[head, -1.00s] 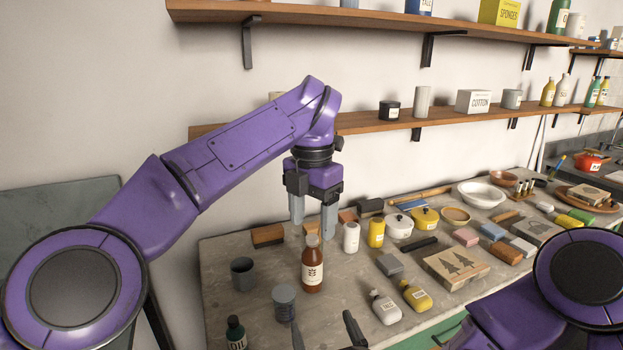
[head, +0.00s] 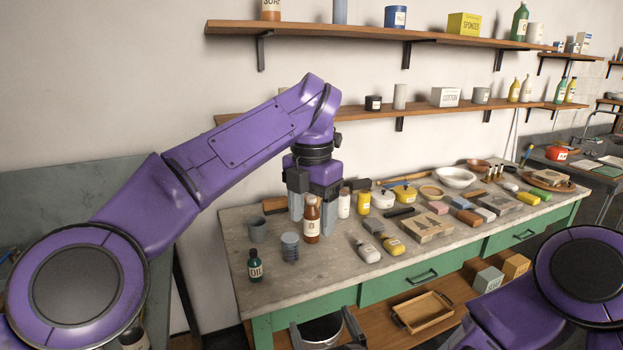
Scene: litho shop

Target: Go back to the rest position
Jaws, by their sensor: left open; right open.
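My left gripper (head: 312,212) is open, fingers pointing down, at the left part of the workbench. A brown bottle with a white label (head: 312,230) stands upright on the bench and overlaps the gap between its fingers in the picture. I cannot tell whether the fingers are around it or behind it; nothing is visibly gripped.
The stone-topped bench (head: 280,282) has green drawers and carries several bottles, bars and bowls. A green-black oil bottle (head: 255,266) and a grey ribbed cup (head: 290,247) stand near its left front. A wooden tray (head: 423,312) lies on the lower shelf. Wall shelves (head: 360,35) run above.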

